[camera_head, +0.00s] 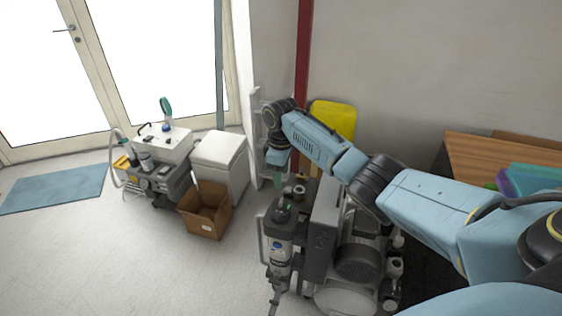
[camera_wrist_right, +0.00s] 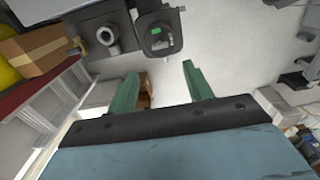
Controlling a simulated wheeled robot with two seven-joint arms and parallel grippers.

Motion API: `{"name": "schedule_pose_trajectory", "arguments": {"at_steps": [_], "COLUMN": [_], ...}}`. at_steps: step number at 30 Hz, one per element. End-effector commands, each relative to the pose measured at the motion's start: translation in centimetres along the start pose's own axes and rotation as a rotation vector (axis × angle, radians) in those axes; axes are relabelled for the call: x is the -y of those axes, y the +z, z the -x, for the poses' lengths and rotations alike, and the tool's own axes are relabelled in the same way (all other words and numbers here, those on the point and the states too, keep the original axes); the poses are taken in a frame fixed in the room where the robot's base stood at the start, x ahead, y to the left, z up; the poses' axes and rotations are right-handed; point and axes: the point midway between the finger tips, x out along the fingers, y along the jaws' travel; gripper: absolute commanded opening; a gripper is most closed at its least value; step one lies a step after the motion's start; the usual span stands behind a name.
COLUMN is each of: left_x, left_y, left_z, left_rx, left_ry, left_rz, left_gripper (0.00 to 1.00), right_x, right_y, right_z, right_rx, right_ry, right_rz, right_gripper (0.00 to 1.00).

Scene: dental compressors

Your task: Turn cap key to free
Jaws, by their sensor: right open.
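The dental compressor unit (camera_head: 320,245) stands on the floor below my right arm, with a grey cylinder (camera_head: 280,245) on its left side. In the right wrist view a dark square cap part with a small green mark (camera_wrist_right: 157,36) is near the top edge, beside a round grey fitting (camera_wrist_right: 108,37). I cannot tell for sure which part is the cap key. My right gripper (camera_head: 277,184) hangs just above the top of the compressor. Its two green fingers (camera_wrist_right: 160,84) are apart and empty, short of the cap part. My left gripper is out of view.
A cardboard box (camera_head: 206,222) and a white cabinet (camera_head: 221,160) stand left of the compressor. A dental cart (camera_head: 160,170) is farther left. A yellow panel (camera_head: 333,119) is behind my arm, and a wooden table (camera_head: 480,152) is at right. The floor at front left is clear.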

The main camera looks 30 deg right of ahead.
Motion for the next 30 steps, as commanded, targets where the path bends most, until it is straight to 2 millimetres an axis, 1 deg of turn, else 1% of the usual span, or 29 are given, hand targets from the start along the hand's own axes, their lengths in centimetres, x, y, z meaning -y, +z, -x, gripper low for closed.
{"name": "schedule_pose_trajectory", "arguments": {"at_steps": [1,3,7,17,20,23,26,27,29,30], "left_x": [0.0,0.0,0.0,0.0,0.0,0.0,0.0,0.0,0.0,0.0], "left_y": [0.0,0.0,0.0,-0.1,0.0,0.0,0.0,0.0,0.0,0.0], "left_z": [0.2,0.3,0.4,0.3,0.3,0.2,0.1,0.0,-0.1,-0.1], "left_rx": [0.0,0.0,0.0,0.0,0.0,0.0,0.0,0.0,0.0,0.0], "left_ry": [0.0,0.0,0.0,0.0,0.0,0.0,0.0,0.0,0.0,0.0], "left_rz": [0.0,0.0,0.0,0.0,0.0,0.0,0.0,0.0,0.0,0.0], "left_gripper": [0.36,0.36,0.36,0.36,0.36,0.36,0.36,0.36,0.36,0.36], "right_x": [0.0,0.0,0.0,0.0,0.3,1.4,3.8,5.0,7.0,8.3], "right_y": [0.0,-0.1,0.0,0.0,0.0,0.2,0.7,1.1,1.7,2.3], "right_z": [1.0,1.8,2.8,3.1,2.5,-0.1,-4.7,-6.9,-10.0,-12.2], "right_rx": [-0.002,-0.002,-0.001,0.0,0.0,0.001,-0.007,-0.012,-0.024,-0.031], "right_ry": [0.002,0.001,0.0,0.0,-0.001,0.002,0.008,0.013,0.018,0.022], "right_rz": [0.001,0.001,0.001,0.0,-0.002,-0.014,-0.045,-0.06,-0.088,-0.109], "right_gripper": [0.51,0.51,0.51,0.51,0.51,0.51,0.51,0.51,0.51,0.51]}}
